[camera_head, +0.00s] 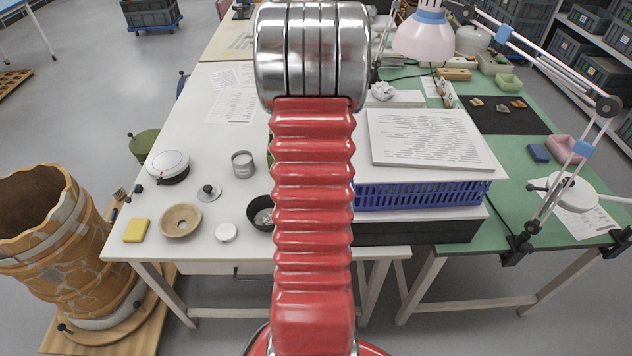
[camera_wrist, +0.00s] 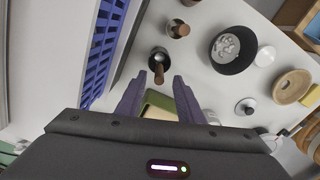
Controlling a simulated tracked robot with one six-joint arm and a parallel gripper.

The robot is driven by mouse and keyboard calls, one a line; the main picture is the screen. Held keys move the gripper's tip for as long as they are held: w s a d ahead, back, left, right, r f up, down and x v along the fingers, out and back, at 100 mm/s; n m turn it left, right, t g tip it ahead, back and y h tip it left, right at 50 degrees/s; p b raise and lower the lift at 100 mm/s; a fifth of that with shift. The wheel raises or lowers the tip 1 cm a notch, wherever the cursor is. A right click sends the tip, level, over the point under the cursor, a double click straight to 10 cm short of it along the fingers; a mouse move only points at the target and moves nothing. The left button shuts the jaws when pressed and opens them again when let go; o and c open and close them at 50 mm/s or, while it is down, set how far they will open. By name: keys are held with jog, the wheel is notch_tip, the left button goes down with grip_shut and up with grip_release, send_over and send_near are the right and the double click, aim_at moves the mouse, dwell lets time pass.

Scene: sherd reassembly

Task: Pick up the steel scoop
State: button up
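In the wrist view, a small dark, shiny round piece with a brown handle (camera_wrist: 158,64) lies on the white table just beyond my fingertips. It looks like the steel scoop, though it is small and I cannot be certain. Its handle points toward my gripper (camera_wrist: 158,84). My gripper is open, its two fingers apart with no object held between the tips. A green and beige object (camera_wrist: 162,104) shows below, between the fingers. In the head view, my red arm hides the gripper and the scoop.
A dark piece with a brown knob (camera_wrist: 179,29) stands near the scoop. A black bowl with pale bits (camera_wrist: 222,63) is to the right, with a wooden bowl (camera_wrist: 292,86) farther right. A blue crate (camera_head: 420,194) borders the left in the wrist view.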

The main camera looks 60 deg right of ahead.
jog(key=shift+f, duration=0.8)
jog(key=shift+s+d+f, duration=0.1)
jog(key=shift+s+f, duration=0.05)
jog(key=shift+f, duration=2.45)
jog(key=shift+c, duration=0.2)
grip_shut()
